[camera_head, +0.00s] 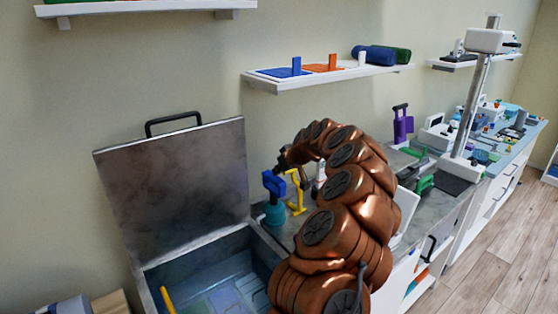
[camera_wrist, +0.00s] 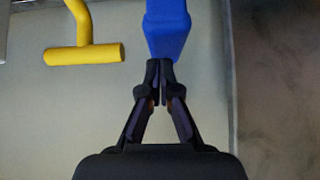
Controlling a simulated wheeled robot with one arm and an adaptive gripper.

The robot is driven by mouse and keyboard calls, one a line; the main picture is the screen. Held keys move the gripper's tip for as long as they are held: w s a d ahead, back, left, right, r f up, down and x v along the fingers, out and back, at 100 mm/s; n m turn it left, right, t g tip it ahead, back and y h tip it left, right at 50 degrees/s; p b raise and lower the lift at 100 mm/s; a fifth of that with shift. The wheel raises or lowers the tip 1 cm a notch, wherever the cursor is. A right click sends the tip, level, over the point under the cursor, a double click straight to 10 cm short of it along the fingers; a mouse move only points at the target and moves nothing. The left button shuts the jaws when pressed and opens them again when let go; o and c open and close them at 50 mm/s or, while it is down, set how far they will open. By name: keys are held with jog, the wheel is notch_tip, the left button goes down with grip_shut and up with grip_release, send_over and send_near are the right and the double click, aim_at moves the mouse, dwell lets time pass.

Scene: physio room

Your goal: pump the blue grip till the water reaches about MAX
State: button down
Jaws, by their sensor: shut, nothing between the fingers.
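The blue grip (camera_head: 273,183) sits on top of a teal pump body (camera_head: 274,214) on the counter, just right of the open tank. It also shows in the wrist view (camera_wrist: 167,28) at the top, right of centre. My gripper (camera_wrist: 160,66) is shut and empty, its fingertips at the near end of the blue grip; I cannot tell whether they touch it. In the head view my gripper (camera_head: 281,166) is small and dark beside the grip. Water (camera_head: 225,290) seems to lie in the tank. No MAX mark can be made out.
The tank's metal lid (camera_head: 175,180) stands open at the left. A yellow handle (camera_head: 297,192) stands close to the pump, and it shows in the wrist view (camera_wrist: 85,54). A wall shelf (camera_head: 330,74) hangs above. The counter continues right with several devices.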

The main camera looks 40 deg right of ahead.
aim_at(278, 184)
jog(key=shift+f, duration=0.25)
notch_tip(278, 184, down, 6)
jog(key=b, duration=0.7)
jog(key=shift+s+r+b, duration=0.1)
jog(key=shift+r+b, duration=0.1)
jog(key=shift+b, duration=0.1)
jog(key=shift+f, duration=0.1)
jog(key=shift+r, duration=0.4)
notch_tip(278, 184, up, 4)
jog(key=shift+f+b, duration=0.1)
jog(key=shift+b, duration=0.2)
jog(key=b+v, duration=0.2)
jog(key=v, duration=0.8)
jog(key=shift+b, duration=0.3)
dwell(0.7)
